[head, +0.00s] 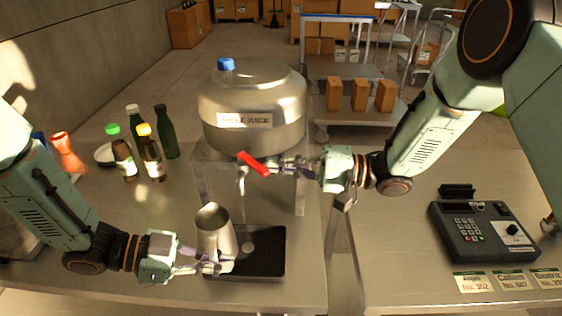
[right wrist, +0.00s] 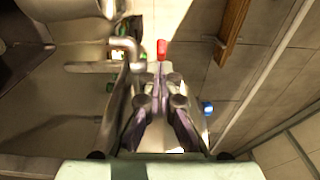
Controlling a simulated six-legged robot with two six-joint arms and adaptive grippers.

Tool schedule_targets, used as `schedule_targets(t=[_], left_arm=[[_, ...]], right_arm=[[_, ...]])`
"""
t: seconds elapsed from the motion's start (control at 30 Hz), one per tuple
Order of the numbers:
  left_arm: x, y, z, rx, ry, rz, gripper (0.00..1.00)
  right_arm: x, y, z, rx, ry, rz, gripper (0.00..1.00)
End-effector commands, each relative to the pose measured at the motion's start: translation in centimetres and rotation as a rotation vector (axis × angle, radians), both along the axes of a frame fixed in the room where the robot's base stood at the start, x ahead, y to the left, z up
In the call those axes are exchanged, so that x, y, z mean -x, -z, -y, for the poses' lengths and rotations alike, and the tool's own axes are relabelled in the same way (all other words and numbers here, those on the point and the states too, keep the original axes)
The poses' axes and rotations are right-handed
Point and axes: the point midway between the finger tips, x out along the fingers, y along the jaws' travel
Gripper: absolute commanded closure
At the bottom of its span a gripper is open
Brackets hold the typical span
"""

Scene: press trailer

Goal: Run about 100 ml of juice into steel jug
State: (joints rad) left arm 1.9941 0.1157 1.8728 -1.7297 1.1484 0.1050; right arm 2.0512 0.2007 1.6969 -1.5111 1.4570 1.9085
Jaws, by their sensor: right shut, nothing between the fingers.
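The steel jug (head: 213,226) is at the left part of the dark drip tray (head: 267,262), leaning slightly, its mouth up. My left gripper (head: 220,262) is at the jug's lower part, its fingers closed around it. The steel juice dispenser (head: 284,104) stands above on a raised stand, with a juice label. Its red tap lever (head: 253,164) slants over the spout (head: 241,180); the jug's mouth lies below and left of the spout in the head view. My right gripper (head: 277,166) is shut and empty beside the lever. The lever's red end (right wrist: 161,49) shows beyond its fingers in the right wrist view.
Several bottles (head: 152,158) and a bowl (head: 105,153) stand left of the dispenser. A card terminal (head: 483,234) and name cards (head: 514,281) lie on the right counter, across a gap. A trolley with boxes (head: 347,94) stands behind.

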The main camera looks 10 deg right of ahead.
Motion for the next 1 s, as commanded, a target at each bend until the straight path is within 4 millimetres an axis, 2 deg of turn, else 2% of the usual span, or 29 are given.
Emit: schedule_targets(t=[0.17,0.5,1.0], left_arm=[[0.0,0.0,0.0,0.001,0.000,0.001,1.00],[0.0,0.0,0.0,0.001,0.000,0.001,1.00],[0.0,0.0,0.0,0.001,0.000,0.001,1.00]], right_arm=[[0.8,0.0,-0.5,0.004,0.064,-0.003,1.00],[1.8,0.1,-1.5,0.004,0.067,-0.003,1.00],[2.1,0.1,-1.9,0.005,0.066,-0.002,1.00]])
